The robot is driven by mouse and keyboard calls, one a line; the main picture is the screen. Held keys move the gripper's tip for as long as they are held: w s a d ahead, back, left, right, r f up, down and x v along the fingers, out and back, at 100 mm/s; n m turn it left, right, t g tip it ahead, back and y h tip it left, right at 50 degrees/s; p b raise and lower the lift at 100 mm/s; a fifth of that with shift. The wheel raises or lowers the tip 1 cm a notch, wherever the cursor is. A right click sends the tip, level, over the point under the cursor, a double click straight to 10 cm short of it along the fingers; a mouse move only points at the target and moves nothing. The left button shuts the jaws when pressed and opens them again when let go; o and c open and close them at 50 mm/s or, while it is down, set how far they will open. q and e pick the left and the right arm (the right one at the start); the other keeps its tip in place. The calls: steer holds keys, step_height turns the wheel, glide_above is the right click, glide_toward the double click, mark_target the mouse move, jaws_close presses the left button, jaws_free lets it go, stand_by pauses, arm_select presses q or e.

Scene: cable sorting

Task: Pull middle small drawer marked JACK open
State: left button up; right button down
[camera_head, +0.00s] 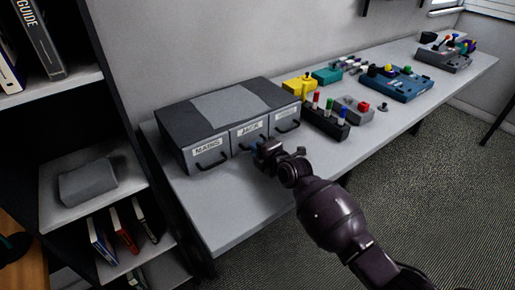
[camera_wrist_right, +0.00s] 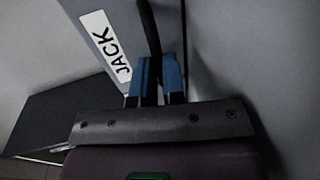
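The grey drawer box (camera_head: 176,118) stands on the table with three small drawers in its front. The middle drawer (camera_head: 240,143) carries a white JACK label (camera_head: 250,128), which also shows large in the wrist view (camera_wrist_right: 105,45). Its front looks flush with its neighbours. Its black handle (camera_wrist_right: 149,25) runs down between the blue fingertips of my right gripper (camera_wrist_right: 160,75). The fingers are close together on either side of the handle, with little gap. In the head view my right gripper (camera_head: 262,150) is at the JACK drawer's front and hides its handle. My left gripper is out of view.
The MAINS drawer (camera_head: 207,153) is at left, another labelled drawer (camera_head: 286,119) at right. A black holder with coloured plugs (camera_head: 326,124) stands right of the box. Bare table (camera_head: 222,215) lies in front. A dark shelf unit stands at left.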

steer(key=shift+s+d+r+p, duration=0.1)
steer(key=shift+s+d+p, duration=0.2)
steer(key=shift+s+d, duration=0.1)
steer(key=f+p+v, duration=0.1)
steer(key=p+v, duration=0.1)
steer(key=v, duration=0.2)
steer(key=p+v, duration=0.2)
steer(key=v, duration=0.2)
steer(key=f+p+v, duration=0.1)
steer(key=p+v, duration=0.1)
steer(key=v, duration=0.3)
steer(key=shift+s+d+f, duration=0.2)
steer(key=shift+s+f, duration=0.1)
steer(key=shift+s, duration=0.05)
steer(key=shift+s+d+f, duration=0.1)
steer(key=shift+s+d, duration=0.2)
steer(key=shift+s, duration=0.2)
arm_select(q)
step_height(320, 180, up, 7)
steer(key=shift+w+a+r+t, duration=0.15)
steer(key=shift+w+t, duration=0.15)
arm_select(e)
steer(key=c, duration=1.2)
jaws_free()
